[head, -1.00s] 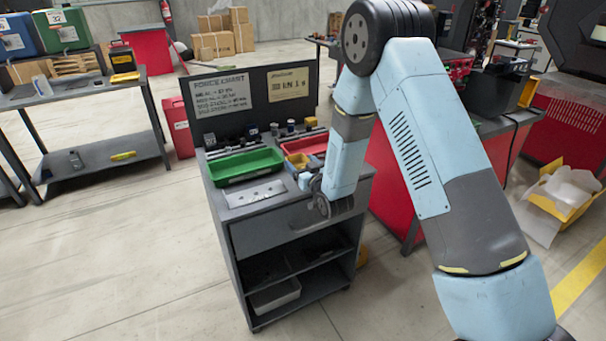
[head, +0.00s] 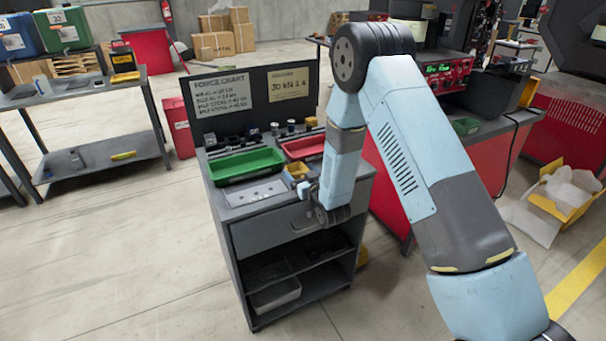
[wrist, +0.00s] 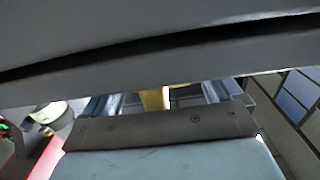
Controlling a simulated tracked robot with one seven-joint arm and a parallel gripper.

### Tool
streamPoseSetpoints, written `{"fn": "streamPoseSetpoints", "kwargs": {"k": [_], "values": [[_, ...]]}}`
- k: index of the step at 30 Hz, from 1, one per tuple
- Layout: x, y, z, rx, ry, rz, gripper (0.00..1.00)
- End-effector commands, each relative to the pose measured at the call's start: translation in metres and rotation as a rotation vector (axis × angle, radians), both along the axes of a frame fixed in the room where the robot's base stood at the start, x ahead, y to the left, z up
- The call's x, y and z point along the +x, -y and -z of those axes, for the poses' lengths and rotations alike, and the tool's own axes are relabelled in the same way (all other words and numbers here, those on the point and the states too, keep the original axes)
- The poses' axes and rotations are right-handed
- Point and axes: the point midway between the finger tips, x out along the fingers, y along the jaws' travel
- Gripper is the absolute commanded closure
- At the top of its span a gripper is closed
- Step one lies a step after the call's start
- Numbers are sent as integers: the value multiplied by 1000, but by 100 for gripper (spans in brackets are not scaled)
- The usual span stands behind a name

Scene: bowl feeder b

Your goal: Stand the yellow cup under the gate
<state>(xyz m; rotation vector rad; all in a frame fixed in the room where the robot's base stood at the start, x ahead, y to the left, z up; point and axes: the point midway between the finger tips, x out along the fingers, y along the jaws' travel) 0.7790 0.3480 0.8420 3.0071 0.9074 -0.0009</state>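A small yellow open container (head: 297,170), which looks like the yellow cup, stands on the grey cart top in front of the red tray. My gripper (head: 307,189) is low at the cart's front edge, just in front of it and partly hidden by my wrist. In the wrist view a yellow piece (wrist: 153,98) shows between my two blue-grey fingers (wrist: 160,103). Gaps show on both sides of it, so the fingers look open and not closed on it. A large grey surface covers the top of that view. I cannot make out the gate.
The cart (head: 240,209) carries a green tray (head: 245,166), a red tray (head: 303,147), a plate with holes (head: 258,193) and small items along the back. A dark board (head: 257,97) rises behind. A red bench (head: 390,190) stands close on the right.

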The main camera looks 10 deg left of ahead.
Motion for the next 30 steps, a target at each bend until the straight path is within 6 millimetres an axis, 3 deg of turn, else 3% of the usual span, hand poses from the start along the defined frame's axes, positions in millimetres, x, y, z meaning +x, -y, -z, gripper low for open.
{"fn": "streamPoseSetpoints", "kwargs": {"k": [14, 30], "values": [[-7, 6, -1, -1, -2, 1, 0], [-85, 57, -1, -1, -2, 1, 0]]}}
